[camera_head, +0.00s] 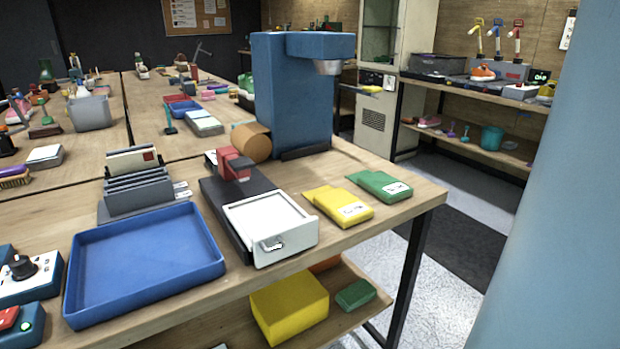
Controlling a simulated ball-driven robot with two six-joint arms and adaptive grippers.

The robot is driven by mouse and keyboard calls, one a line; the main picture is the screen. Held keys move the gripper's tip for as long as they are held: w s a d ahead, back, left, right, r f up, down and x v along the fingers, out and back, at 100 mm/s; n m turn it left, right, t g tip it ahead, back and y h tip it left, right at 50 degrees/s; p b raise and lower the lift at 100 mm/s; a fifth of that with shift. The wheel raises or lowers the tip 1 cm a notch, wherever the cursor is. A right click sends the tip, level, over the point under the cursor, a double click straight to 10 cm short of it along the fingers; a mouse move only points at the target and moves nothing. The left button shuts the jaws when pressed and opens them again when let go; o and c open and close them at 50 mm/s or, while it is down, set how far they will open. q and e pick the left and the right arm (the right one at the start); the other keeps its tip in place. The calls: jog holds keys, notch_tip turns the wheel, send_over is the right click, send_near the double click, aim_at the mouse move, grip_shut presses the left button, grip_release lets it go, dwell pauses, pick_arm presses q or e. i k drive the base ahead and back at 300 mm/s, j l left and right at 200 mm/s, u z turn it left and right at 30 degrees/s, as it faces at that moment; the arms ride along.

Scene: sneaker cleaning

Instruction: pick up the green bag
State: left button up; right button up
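A flat green bag (380,186) with a small white label lies on the wooden table (417,199) near its right corner. A similar yellow bag (338,205) with a white label lies just left of it and nearer to me. A smaller dark green item (356,295) sits on the lower shelf beside a yellow block; I cannot tell what it is. Neither of my grippers shows in the head view.
A tall blue machine (290,90) stands behind the bags. A white-topped drawer unit (268,222) and an empty blue tray (142,262) lie to the left. A yellow block (290,305) sits on the lower shelf. The table's right corner beyond the green bag is clear.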

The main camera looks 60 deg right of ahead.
aim_at(390, 190)
jog(key=z, duration=2.25)
